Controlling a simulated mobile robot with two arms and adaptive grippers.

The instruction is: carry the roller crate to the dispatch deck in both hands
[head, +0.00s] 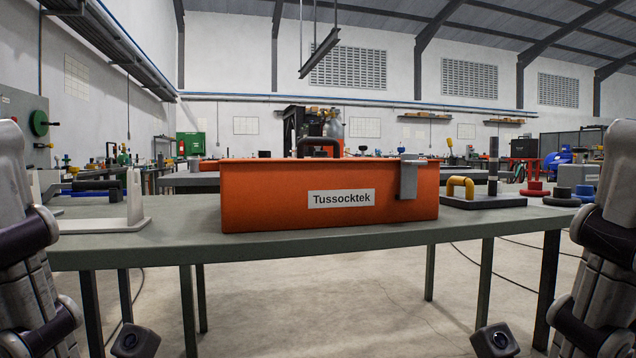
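The roller crate, an orange box (265,206) with a white "Tussocktek" label, stands upright on a grey-green table (330,237) straight ahead in the head view. A grey bracket hangs over its front wall at the right, and a dark handle-like loop shows above its far rim. Its inside is hidden from this low angle. My two arms come in at the left and right edges, apart from the crate. Their gripper fingers are below the picture and do not show. I cannot tell which surface is the dispatch deck.
A white stand (134,203) is on the table left of the crate. More benches stand behind. The floor under the table is mostly clear, with some cables.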

